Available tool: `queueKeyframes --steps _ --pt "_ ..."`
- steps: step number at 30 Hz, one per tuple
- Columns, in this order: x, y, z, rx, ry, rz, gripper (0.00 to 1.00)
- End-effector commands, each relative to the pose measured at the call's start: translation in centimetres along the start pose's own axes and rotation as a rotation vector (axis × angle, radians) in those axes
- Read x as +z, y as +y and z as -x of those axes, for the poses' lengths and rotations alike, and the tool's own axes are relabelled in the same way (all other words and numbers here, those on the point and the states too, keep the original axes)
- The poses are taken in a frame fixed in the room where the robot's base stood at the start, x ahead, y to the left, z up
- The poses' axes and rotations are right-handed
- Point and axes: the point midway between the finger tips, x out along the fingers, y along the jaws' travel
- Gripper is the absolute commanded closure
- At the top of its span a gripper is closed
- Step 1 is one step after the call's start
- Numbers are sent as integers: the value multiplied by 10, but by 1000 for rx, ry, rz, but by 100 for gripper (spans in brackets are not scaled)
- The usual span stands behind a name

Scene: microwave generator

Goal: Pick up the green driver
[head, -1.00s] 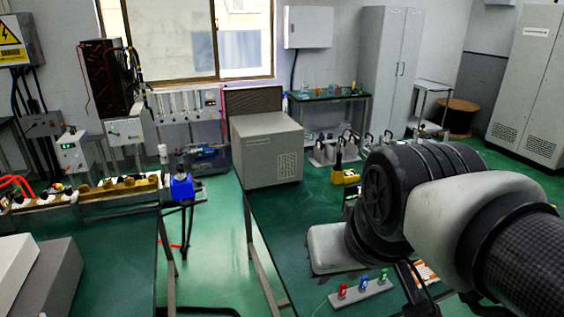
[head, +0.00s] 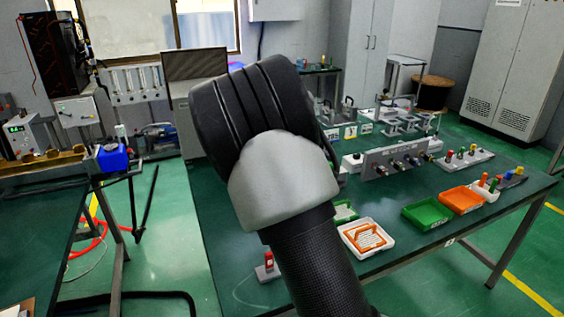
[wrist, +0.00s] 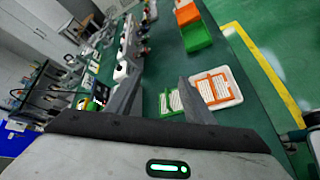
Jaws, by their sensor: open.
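Several small coloured handles, one of them green (head: 495,184), stand in a white holder (head: 487,195) at the right end of the green table in the head view. They are too small to tell for sure which is the green driver. My gripper (wrist: 158,80) shows in the wrist view with its two fingers apart and nothing between them. In the head view my arm hides the gripper.
On the table (head: 420,245) are a green bin (head: 427,214), an orange bin (head: 461,200), a white tray with an orange frame (head: 366,238), a grey connector panel (head: 395,160) and a rack of coloured knobs (head: 468,157).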

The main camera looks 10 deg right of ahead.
Motion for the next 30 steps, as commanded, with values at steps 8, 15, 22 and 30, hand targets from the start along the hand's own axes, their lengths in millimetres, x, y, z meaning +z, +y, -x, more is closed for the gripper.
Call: queueKeyframes --steps 8,15,22,30 --pt "-151 52 -18 399 -255 590 52" --pt "-199 68 -12 525 -335 763 52" --pt "-195 91 -48 526 -337 765 52" --pt "-189 122 -93 525 -336 763 52"
